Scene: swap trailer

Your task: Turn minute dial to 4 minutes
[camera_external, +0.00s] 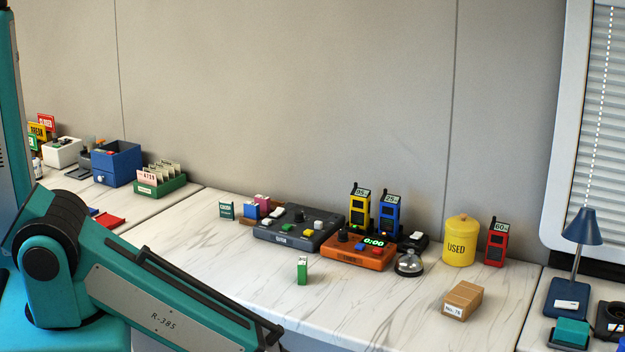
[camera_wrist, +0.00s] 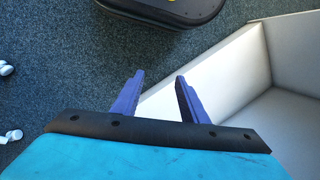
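An orange timer box (camera_external: 357,254) sits on the marble counter in the external view. Its green display (camera_external: 373,242) reads about 0:00. A dark round knob (camera_external: 342,236) stands on its left part and a blue button shows near the display. I cannot read any dial markings. In the wrist view my gripper (camera_wrist: 158,92) has its two purple fingers apart with nothing between them, above a dark carpet and a pale panel. The timer is not in the wrist view. In the external view my gripper is out of frame.
A dark grey control panel (camera_external: 300,229) stands left of the timer, and a silver bell (camera_external: 409,264) right of it. A small green box (camera_external: 302,270) stands in front. A cardboard box (camera_external: 463,300) and a yellow canister (camera_external: 459,240) are at the right.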

